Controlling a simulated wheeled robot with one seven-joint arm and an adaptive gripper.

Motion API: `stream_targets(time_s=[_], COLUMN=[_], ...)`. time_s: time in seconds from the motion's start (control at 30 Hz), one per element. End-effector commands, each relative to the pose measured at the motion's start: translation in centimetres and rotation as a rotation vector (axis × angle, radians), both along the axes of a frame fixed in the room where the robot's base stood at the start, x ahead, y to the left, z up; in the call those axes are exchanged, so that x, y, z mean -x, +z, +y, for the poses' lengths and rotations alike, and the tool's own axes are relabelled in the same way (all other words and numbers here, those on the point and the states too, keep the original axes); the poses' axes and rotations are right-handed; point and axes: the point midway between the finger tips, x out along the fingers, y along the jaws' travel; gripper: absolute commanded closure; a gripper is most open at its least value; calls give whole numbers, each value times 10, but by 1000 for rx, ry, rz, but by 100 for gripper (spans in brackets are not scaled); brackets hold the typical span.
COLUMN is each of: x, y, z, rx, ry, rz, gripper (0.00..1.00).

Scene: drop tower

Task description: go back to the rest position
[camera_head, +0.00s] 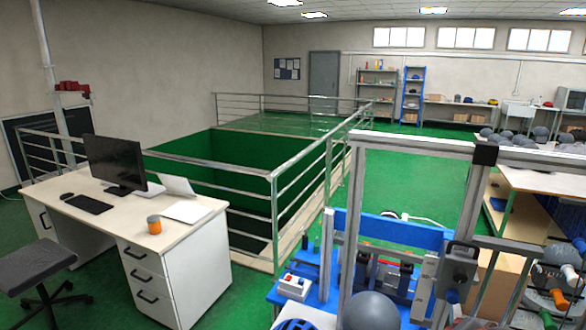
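My gripper and arm do not show in this view. The drop tower, a grey metal frame (354,215) with blue parts, stands at the front right. A dark carriage (458,268) hangs on its right-hand post. A grey rounded headform (371,311) is low inside the frame, cut off by the bottom edge. A small white control box (294,286) with red buttons sits on the blue base to the left.
A white desk (200,218) with a monitor (115,163) stands at the left, a dark stool (36,266) beside it. Metal railings (275,215) surround a floor opening in the middle. A shelf with grey headforms (540,180) is at the right. Green floor (400,175) lies clear behind the tower.

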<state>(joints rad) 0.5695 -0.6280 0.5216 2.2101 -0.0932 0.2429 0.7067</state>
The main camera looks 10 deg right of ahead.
Motion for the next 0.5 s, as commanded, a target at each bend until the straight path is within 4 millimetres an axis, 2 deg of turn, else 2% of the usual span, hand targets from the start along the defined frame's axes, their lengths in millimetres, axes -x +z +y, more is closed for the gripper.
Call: stream_targets(time_s=[0.03,0.1,0.3,0.4,0.5], x=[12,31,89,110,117], y=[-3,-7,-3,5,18], z=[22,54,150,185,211], rx=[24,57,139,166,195], ry=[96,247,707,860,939], rz=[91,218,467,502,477], gripper=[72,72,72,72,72])
